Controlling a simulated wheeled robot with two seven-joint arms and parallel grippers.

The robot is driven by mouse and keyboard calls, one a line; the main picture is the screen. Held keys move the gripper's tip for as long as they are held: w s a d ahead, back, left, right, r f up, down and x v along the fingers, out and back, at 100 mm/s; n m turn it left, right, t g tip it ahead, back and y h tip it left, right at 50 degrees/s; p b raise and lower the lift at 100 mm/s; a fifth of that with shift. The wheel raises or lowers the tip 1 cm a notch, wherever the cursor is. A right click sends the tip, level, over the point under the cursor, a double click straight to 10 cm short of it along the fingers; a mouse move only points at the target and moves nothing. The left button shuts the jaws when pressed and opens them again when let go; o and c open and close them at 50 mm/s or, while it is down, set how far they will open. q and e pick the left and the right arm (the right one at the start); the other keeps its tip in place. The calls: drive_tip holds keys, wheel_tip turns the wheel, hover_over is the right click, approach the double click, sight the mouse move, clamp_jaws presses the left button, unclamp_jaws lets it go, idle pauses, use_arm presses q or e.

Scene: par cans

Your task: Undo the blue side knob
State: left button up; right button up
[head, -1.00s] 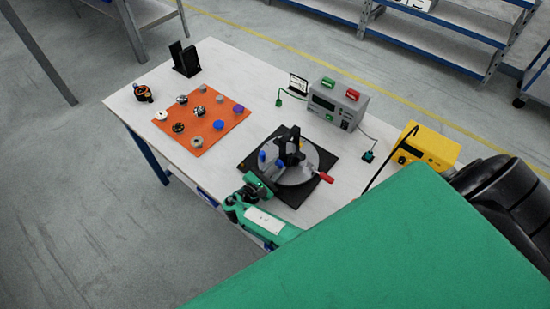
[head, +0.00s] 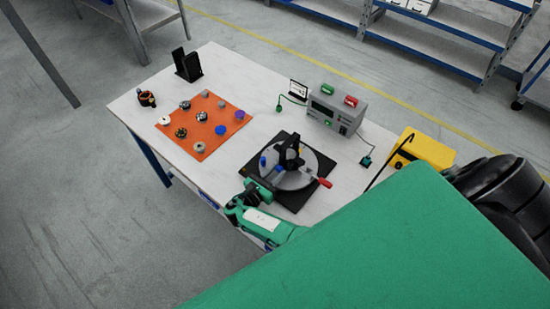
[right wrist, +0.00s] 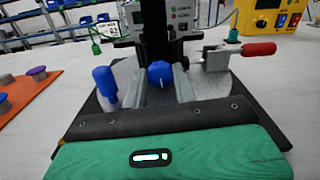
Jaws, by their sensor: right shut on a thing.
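The blue side knob (right wrist: 160,73) sits low on the front of a black upright post (right wrist: 160,35) on a round grey plate. In the right wrist view the two grey fingers of my right gripper (right wrist: 163,80) stand on either side of the knob, shut on it. In the head view my right gripper (head: 272,182) reaches the near side of the fixture, and its fingertips are hard to make out. A taller blue handle (right wrist: 105,85) stands to the left of the gripper, apart from it. My left gripper is not in view.
A red-handled clamp (right wrist: 258,49) is at the right of the plate, on a black base (head: 292,208). An orange mat (head: 213,136) holds several small knobs. A grey power unit (head: 336,110) and a yellow box (head: 424,148) stand behind and to the right.

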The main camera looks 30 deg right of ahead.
idle(0.3)
drive_tip(key=o, duration=0.7)
drive_tip(key=shift+s+a+f, duration=0.15)
drive_tip(key=shift+s+a, duration=0.05)
drive_tip(key=shift+a, duration=0.35)
drive_tip(key=b+v, duration=0.4)
drive_tip(key=v, duration=0.7)
drive_tip(key=shift+s+a, duration=0.1)
drive_tip(key=shift+a, duration=0.1)
drive_tip(key=shift+s+a, duration=0.2)
drive_tip(key=shift+a, duration=0.35)
